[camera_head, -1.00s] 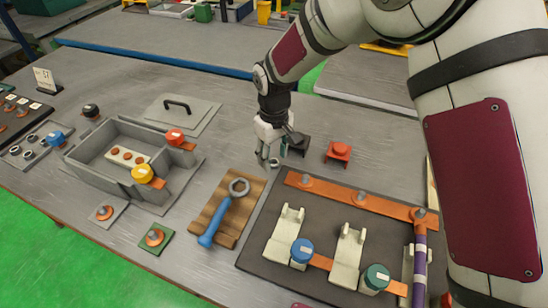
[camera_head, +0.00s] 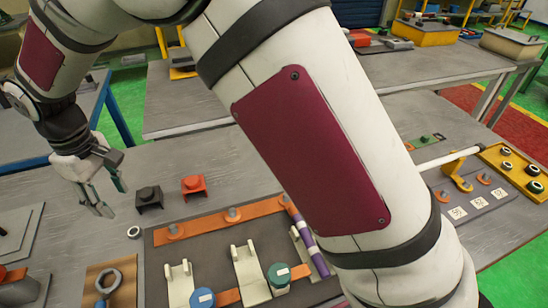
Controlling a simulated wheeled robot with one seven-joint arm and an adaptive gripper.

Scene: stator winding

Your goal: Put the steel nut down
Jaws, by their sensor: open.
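A small steel nut (camera_head: 134,232) with a dark hole lies flat on the grey table (camera_head: 70,240), just left of the dark board (camera_head: 215,220). My gripper (camera_head: 106,200) is at the left, with its fingers spread and nothing between them. In the picture it is up and to the left of the nut, apart from it, and seems a little above the table.
A black block (camera_head: 149,198) and a red block (camera_head: 193,186) stand behind the dark board. A wrench (camera_head: 107,285) lies on a wooden board at the lower left. A yellow tray (camera_head: 513,165) holds several nuts at the right. My arm hides the middle.

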